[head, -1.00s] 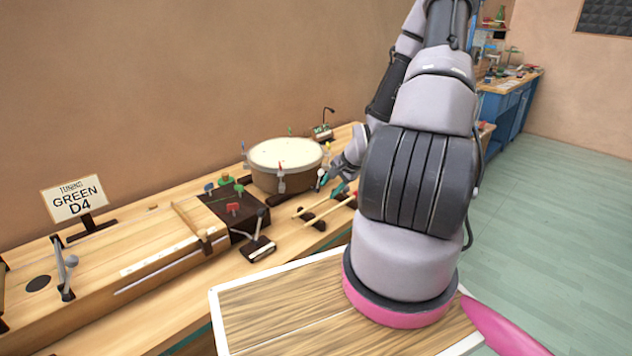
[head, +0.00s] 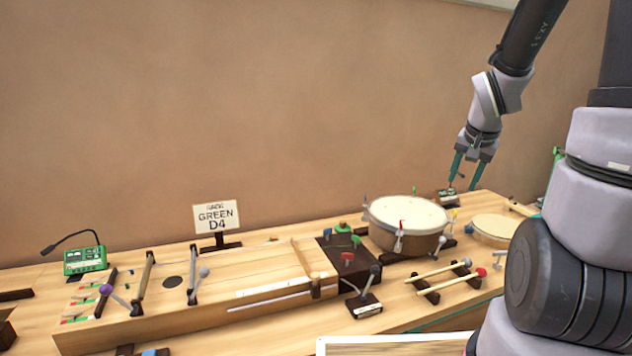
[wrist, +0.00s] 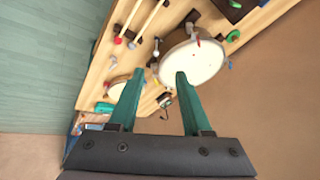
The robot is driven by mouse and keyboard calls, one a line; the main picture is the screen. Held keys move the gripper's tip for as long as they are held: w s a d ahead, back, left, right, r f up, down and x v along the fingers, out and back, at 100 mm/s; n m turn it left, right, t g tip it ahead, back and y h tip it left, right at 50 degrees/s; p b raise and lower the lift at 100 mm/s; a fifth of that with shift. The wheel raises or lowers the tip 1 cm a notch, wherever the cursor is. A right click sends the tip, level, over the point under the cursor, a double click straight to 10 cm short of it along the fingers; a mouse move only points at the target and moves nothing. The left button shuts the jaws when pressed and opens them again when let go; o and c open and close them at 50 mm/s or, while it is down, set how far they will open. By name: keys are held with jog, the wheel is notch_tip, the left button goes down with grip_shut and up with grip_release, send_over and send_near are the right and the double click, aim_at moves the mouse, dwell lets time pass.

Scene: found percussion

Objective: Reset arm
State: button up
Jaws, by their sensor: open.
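My gripper (head: 467,172) is open and empty, with its teal fingers pointing down above the far right end of the workbench in the head view. It also shows in the wrist view (wrist: 156,95), fingers spread apart, with a drum beyond them. My arm comes down from the upper right of the head view.
The large drum (head: 407,213) with tuning pegs stands on the bench, a smaller drum (head: 493,231) to its right. Mallets (head: 445,270) lie on a dark rack. A "GREEN D4" sign (head: 217,215), a long wooden instrument (head: 210,291) and a green tuner (head: 85,260) are at left. Wall space above is clear.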

jog(key=s+a+r+n+t+y, duration=0.1)
jog(key=s+a+r+n, duration=0.1)
jog(key=s+a+r, duration=0.3)
jog(key=s+a+r+n+y, duration=0.2)
jog(key=s+a+r, duration=0.3)
jog(key=s+r, duration=0.6)
jog(key=shift+a+r+t, duration=0.2)
jog(key=shift+a+t, duration=0.2)
